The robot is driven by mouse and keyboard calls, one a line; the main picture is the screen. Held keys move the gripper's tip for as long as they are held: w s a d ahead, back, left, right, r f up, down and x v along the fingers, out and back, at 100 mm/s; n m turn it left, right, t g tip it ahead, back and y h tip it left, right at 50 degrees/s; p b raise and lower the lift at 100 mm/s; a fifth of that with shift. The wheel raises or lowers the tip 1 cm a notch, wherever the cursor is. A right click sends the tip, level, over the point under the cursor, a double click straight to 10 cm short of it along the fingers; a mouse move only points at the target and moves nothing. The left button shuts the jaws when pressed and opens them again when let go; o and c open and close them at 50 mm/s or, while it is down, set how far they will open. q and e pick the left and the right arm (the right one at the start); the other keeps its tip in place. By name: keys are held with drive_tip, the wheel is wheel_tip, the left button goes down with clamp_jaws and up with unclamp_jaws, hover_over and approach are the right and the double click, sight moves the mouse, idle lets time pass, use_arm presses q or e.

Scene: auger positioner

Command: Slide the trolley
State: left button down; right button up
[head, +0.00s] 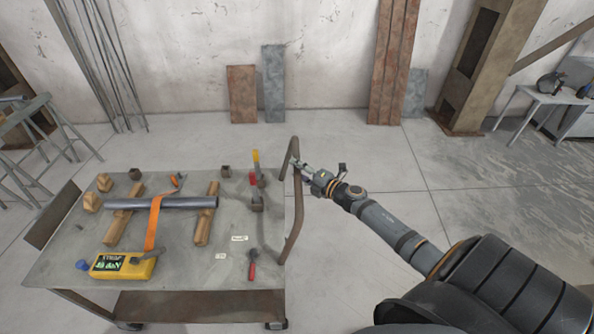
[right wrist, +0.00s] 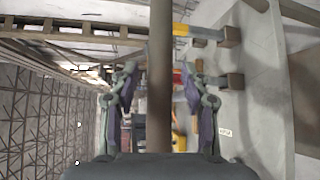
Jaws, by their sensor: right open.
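The trolley (head: 195,272) stands at the left in the head view, with a grey metal top and a lower shelf. Its bent brown tube handle (head: 296,220) rises at the right end. My right gripper (head: 300,166) is at the upper part of this handle, its arm coming in from the right. In the right wrist view the handle tube (right wrist: 160,95) runs upright between the two fingers of my right gripper (right wrist: 158,72). The fingers are open, one on each side, with visible gaps to the tube. My left gripper is not in view.
On the trolley lie a dark pipe (head: 165,203) on wooden blocks, an orange strap (head: 153,222), a yellow case (head: 123,266) and several tools. A trestle (head: 45,115) stands at left. Boards (head: 241,94) lean on the back wall. The floor (head: 345,265) right of the trolley is clear.

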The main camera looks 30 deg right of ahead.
drive_tip(key=shift+w+a+f, duration=0.15)
drive_tip(key=shift+w, duration=0.1)
clamp_jaws()
idle(0.3)
